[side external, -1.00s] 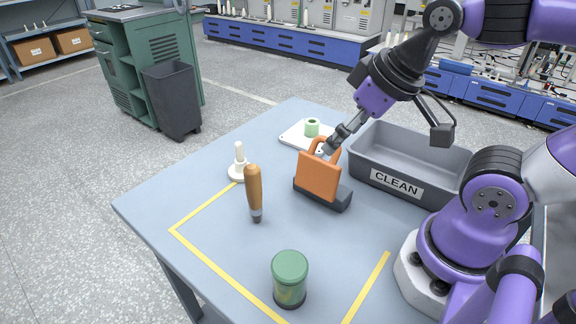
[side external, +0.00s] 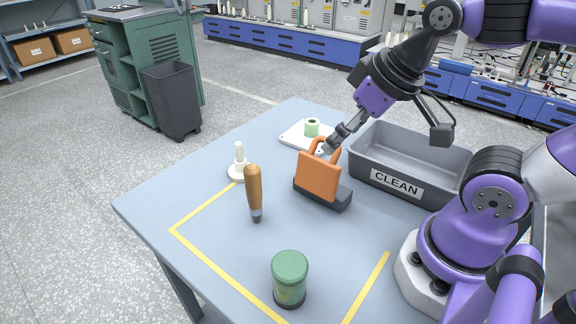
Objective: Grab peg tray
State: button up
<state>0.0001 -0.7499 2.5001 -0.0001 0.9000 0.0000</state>
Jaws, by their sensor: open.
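The peg tray (side external: 292,136) looks like a flat white plate lying on the far part of the table, with a pale green spool (side external: 312,128) standing on it. My gripper (side external: 322,151) is open and points down and left at the tray's near right side. Its fingertips overlap the handle of an orange block-like object (side external: 319,178) in the picture. I cannot tell whether they touch the tray or the handle. The tray's right part is partly hidden by the gripper and the orange handle.
The orange object stands in a dark grey base (side external: 338,198). A grey bin marked CLEAN (side external: 397,183) is close on the right. A white peg stand (side external: 239,168), a wooden-handled tool (side external: 254,190) and a green-lidded jar (side external: 290,278) stand nearer. Table inside the yellow tape is mostly clear.

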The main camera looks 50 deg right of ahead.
jog(key=c, duration=0.3)
jog(key=shift+c, duration=0.2)
jog(key=n+g+y, duration=0.2)
jog(key=n, duration=0.2)
send_over(240, 160)
jog(key=s+d, duration=0.1)
jog(key=f, duration=0.7)
jog(key=shift+s+d+f, duration=0.1)
jog(key=shift+s+f, duration=0.1)
jog(key=shift+f, duration=0.05)
jog(key=shift+t, duration=0.3)
jog(key=shift+d+x, duration=0.2)
jog(key=shift+x, duration=2.9)
